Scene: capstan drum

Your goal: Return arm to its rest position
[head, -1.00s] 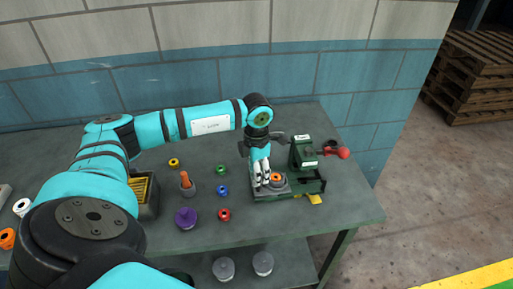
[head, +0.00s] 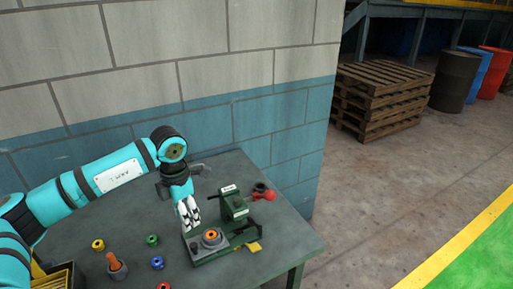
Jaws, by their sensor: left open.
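My left arm reaches in from the left over the table. My left gripper (head: 190,218) points down with open jaws, just left of the green capstan fixture (head: 238,236). The fixture's grey round part with an orange ring (head: 211,234) sits beside the fingertips, and I cannot tell whether they touch it. No object shows in the jaws. A lever with a red knob (head: 268,196) stands at the fixture's back right. My right gripper is out of view.
Small yellow (head: 98,244), green (head: 152,240), blue (head: 157,262) and red (head: 163,286) spools and an orange-topped peg (head: 116,264) stand left of the fixture on the table (head: 130,220). A brick wall (head: 250,125) rises behind. Pallets (head: 380,100) stand on the open floor.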

